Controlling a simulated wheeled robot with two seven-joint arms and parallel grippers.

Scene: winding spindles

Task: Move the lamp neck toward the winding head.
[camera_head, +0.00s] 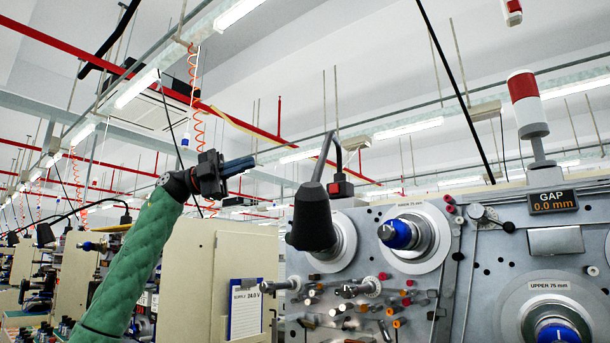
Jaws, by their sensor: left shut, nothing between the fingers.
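The lamp has a dark, thin curved neck (325,158) that bends over at the top, and a black cone-shaped shade (311,218) hanging below it, in the middle of the head view. The grey winding machine panel (470,255) fills the lower right. It carries a round spindle with a blue centre (397,234) and another blue-centred spindle (557,333) at the bottom edge. My left gripper (253,161) is shut and empty. Its fingers point right toward the lamp neck, with a clear gap between in the picture. My right gripper is not in view.
A red-and-white signal light (527,103) stands on the panel above a gap display (553,201) reading 0.0 mm. Several small coloured pegs and rollers stick out below the shade. A beige cabinet (200,265) with a supply card (245,308) stands behind my left arm.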

